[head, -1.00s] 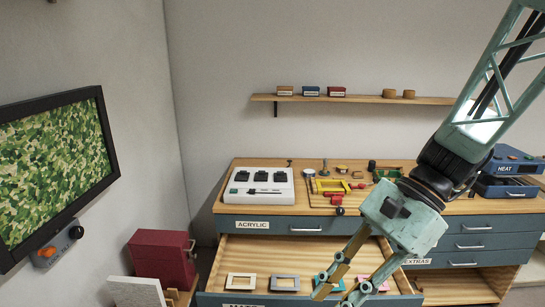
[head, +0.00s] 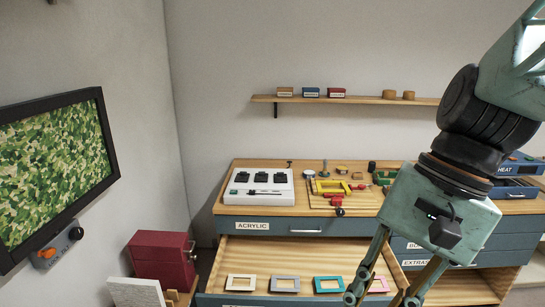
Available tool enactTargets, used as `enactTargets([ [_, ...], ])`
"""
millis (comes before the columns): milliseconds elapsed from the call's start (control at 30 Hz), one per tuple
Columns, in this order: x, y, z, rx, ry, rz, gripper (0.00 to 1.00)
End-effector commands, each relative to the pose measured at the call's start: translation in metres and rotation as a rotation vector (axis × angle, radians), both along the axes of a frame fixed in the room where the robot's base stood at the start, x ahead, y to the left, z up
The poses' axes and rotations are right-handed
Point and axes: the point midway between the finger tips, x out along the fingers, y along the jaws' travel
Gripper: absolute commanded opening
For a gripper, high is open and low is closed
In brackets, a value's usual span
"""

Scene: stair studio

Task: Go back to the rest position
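My gripper (head: 388,302) shows at the bottom right of the head view, pointing down, with its two fingers spread apart. In the drawer lie a cream frame (head: 241,276), a grey frame (head: 285,277), a teal frame (head: 328,278) and a pink frame (head: 384,284). The pink frame is partly hidden by a finger.
The cabinet top (head: 268,210) carries a white device with black blocks (head: 259,187), a wooden tool board (head: 318,203) and a blue heater (head: 515,180) at right. A wall shelf (head: 360,99) holds small boxes. A screen (head: 50,170) and a dark red box (head: 160,258) are at left.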

Motion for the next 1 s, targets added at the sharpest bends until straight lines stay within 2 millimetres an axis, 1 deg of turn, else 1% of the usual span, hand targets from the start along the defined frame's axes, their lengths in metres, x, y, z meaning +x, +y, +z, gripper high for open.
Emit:
enactTargets([
  [100,-0.008,-0.005,0.007,-0.033,-0.049,0.052,0.20],
  [400,-0.023,-0.019,0.022,-0.119,-0.168,0.179,0.20],
  [1000,-0.050,-0.049,0.055,-0.304,-0.398,0.423,0.20],
])
